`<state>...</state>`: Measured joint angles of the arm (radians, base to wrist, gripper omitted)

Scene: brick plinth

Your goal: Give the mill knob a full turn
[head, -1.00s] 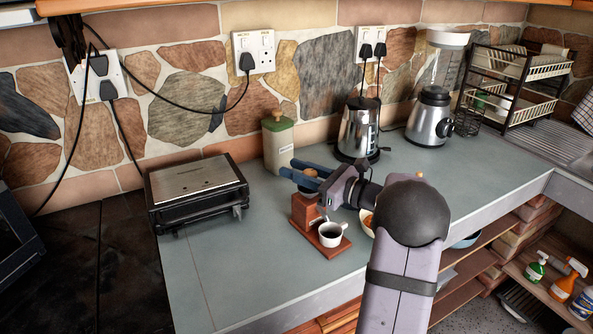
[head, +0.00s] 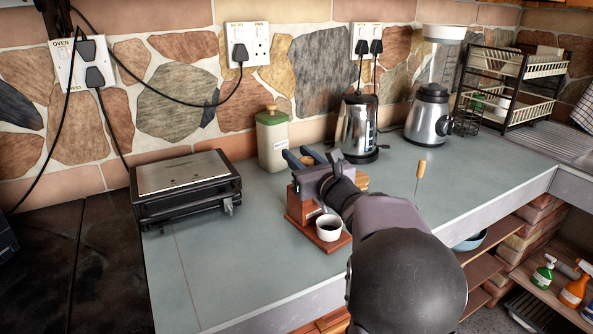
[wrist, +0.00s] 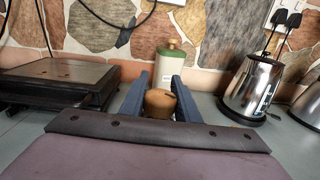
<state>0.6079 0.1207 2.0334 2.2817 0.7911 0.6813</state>
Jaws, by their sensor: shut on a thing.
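The mill (head: 296,207) is a reddish-brown wooden body on a flat wooden base, standing on the grey counter. A small white cup (head: 327,231) with dark contents sits on the base. The mill's round wooden knob (wrist: 160,102) shows between the two blue fingers in the wrist view. My gripper (wrist: 160,82) is shut on the knob, one finger on each side. In the head view my gripper (head: 300,155) lies level over the top of the mill, and its palm and wrist hide most of the knob and part of the mill.
A black and steel grill (head: 186,187) stands to the left. The front-left counter is clear.

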